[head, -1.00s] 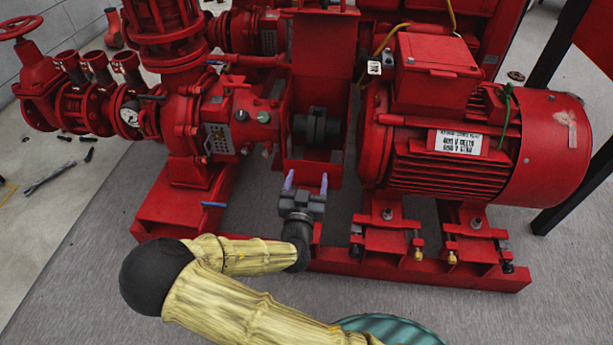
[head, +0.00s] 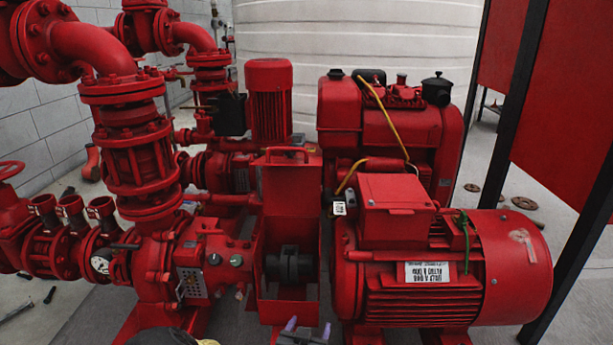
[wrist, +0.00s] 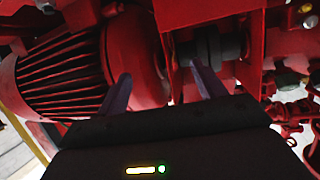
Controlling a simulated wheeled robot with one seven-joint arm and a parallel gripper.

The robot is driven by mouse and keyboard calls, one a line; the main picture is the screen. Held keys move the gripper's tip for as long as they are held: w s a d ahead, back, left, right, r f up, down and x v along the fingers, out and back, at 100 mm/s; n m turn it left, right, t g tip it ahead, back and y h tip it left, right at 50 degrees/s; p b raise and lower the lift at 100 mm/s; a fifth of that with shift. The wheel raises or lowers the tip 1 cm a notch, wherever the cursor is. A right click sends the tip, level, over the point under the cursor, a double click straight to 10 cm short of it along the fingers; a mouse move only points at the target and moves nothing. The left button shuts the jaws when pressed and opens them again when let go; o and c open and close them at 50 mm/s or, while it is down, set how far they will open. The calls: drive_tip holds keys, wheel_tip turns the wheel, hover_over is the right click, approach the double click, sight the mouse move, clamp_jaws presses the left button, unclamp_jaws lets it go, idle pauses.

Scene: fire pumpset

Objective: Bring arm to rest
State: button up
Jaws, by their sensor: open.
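My gripper (head: 308,328) shows at the bottom edge of the head view, with only its two purple fingertips and part of its body in sight. In the wrist view my gripper (wrist: 160,90) has its two fingers spread apart with nothing between them. It is in front of the red pumpset, below the dark shaft coupling (head: 289,266). The coupling also shows beyond the right finger in the wrist view (wrist: 208,46). Most of my arm is below the head view.
The red motor (head: 455,275) stands to the right and the pump with its flanged pipes (head: 128,150) to the left. A red board on black posts (head: 575,110) is at the right. A large white tank (head: 350,45) stands behind. Loose round parts (head: 524,203) lie on the floor.

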drive_tip(key=s+d+r+n+g+y+p, duration=0.1)
drive_tip(key=s+d+r+g+p, duration=0.4)
drive_tip(key=r, duration=0.5)
drive_tip(key=s+d+r+n+g+y+p, duration=0.1)
drive_tip(key=s+d+r+g+p, duration=0.2)
drive_tip(key=s+d+r+p, duration=0.5)
drive_tip(key=s+d+r+n+g+y+p, duration=0.1)
drive_tip(key=s+d+r+g+p, duration=0.25)
drive_tip(key=r, duration=0.95)
drive_tip(key=w+p+v, duration=0.2)
drive_tip(key=p+v, duration=1)
drive_tip(key=p, duration=0.1)
drive_tip(key=w+r+p+v, duration=0.1)
drive_tip(key=w+p+v, duration=0.2)
drive_tip(key=p+v, duration=0.9)
drive_tip(key=w+p+v, duration=0.2)
drive_tip(key=p+v, duration=1)
drive_tip(key=p, duration=0.1)
drive_tip(key=shift+w+a+r+p, duration=0.2)
drive_tip(key=shift+w+r+p, duration=0.1)
drive_tip(key=shift+w+r, duration=0.1)
